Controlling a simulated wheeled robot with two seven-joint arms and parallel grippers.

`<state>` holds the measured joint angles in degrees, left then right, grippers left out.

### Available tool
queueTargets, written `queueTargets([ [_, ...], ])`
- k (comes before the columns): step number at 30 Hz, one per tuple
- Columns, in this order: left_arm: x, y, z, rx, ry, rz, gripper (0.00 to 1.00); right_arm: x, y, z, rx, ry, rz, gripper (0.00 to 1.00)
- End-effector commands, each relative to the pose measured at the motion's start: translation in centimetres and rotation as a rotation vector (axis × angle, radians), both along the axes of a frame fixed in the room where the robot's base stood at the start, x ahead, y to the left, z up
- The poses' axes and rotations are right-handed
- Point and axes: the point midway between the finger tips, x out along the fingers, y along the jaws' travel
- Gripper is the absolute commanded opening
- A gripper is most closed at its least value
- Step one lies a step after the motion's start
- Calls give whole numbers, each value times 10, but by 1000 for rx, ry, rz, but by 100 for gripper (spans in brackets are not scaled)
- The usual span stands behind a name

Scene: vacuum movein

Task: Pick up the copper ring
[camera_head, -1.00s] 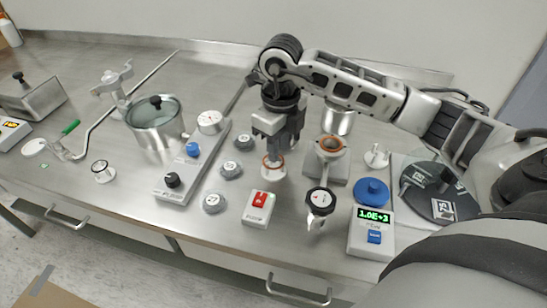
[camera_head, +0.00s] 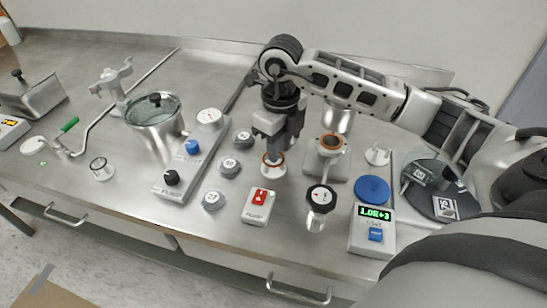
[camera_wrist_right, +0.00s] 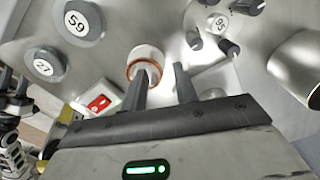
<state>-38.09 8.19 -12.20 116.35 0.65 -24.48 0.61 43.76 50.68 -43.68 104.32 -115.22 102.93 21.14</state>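A thin copper ring (camera_head: 273,160) sits around the upper part of a small white round stand (camera_head: 273,171) on the steel bench. In the right wrist view the copper ring (camera_wrist_right: 146,80) circles the white stand (camera_wrist_right: 146,53), partly behind one finger. My right gripper (camera_head: 280,152) points down right at the ring, its fingers close to it. In the right wrist view my right gripper (camera_wrist_right: 160,70) has its two fingers apart, with one finger over the ring's edge; contact cannot be told.
A metal block (camera_head: 326,165) with a copper-coloured round top stands just right of the ring. A red-switch box (camera_head: 259,206), a gauge (camera_head: 321,198) and a display box (camera_head: 372,232) stand in front. Numbered grey knobs (camera_head: 230,167) and a long control panel (camera_head: 190,160) lie left.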

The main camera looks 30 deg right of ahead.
Motion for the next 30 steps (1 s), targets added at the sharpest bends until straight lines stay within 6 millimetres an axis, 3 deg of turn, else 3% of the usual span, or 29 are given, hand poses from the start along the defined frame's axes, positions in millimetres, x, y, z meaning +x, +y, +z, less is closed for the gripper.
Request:
queueTargets([
  [2, 0, 0, 0, 0, 0, 0, 36, 0, 0, 0, 0, 0, 0, 26],
  [5, 0, 0, 1, 0, -1, 0, 36, 0, 0, 0, 0, 0, 0, 0],
  [23, 3, 0, 9, 2, -8, -3, 36, 0, 0, 9, 0, -1, 0, 0],
  [28, 4, 0, -2, 1, -9, -3, 36, 2, 0, 34, 0, -7, 1, 0],
  [30, 4, 0, -1, 1, -7, -4, 36, -10, 0, 49, -2, -7, 2, 0],
])
